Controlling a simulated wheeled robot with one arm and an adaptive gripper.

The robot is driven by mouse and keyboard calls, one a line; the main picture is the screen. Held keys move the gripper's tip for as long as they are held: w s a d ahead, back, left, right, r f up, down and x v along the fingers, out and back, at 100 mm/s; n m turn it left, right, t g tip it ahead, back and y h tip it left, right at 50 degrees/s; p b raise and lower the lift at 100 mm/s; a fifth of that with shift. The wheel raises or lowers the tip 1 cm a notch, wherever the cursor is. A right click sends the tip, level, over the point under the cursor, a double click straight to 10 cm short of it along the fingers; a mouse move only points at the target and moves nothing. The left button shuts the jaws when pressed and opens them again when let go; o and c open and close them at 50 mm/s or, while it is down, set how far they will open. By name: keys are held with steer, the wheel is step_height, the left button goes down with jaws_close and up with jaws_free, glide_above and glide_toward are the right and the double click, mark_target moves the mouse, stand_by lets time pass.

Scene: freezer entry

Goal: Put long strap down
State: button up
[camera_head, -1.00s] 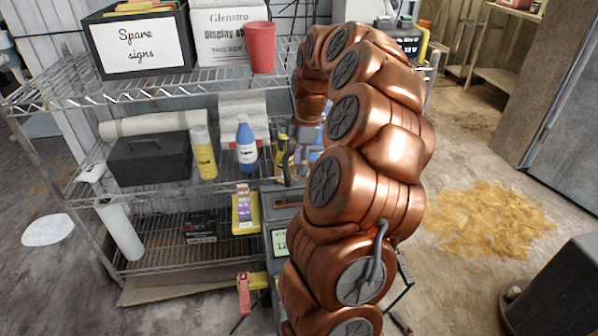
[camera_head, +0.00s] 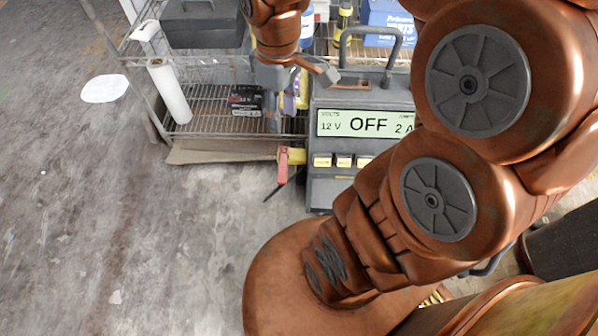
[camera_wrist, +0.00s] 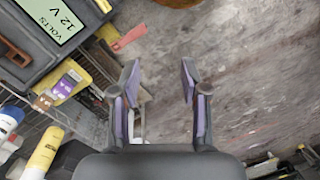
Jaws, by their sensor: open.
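I cannot make out a long strap in either current view. My gripper (camera_wrist: 160,75) is open in the wrist view, its two fingers apart with bare floor between their tips. In the head view my gripper (camera_head: 272,98) hangs beside the left side of the grey charger (camera_head: 364,152), in front of the wire shelf; its fingers are partly hard to make out. The charger display reads OFF and 12 V. A brown piece (camera_wrist: 14,52) lies on the charger's top.
A red clamp (camera_head: 283,165) sticks out at the charger's lower left. The wire shelf (camera_head: 215,98) holds a black toolbox (camera_head: 203,22), a white roll (camera_head: 169,90) and a small 12 V box (camera_head: 245,100). A yellow bottle (camera_wrist: 42,153) shows in the wrist view. The floor at left is mostly clear.

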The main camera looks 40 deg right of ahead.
steer(key=s+a+f+m, duration=0.1)
steer(key=s+a+m, duration=0.1)
steer(key=s, duration=0.4)
steer(key=s+a+f+m+g, duration=0.1)
steer(key=s+a+f+m, duration=0.1)
steer(key=s, duration=0.3)
steer(key=shift+s+a+f+m+h, duration=0.25)
steer(key=shift+s+m+h, duration=0.15)
steer(key=shift+m, duration=0.1)
steer(key=shift+r, duration=0.1)
step_height(320, 180, up, 24)
steer(key=s+p, duration=0.1)
steer(key=p, duration=2.1)
steer(key=shift+s+f+t, duration=0.2)
steer(key=shift+s+t, duration=0.05)
steer(key=shift+t, duration=0.05)
steer(key=shift+d, duration=0.1)
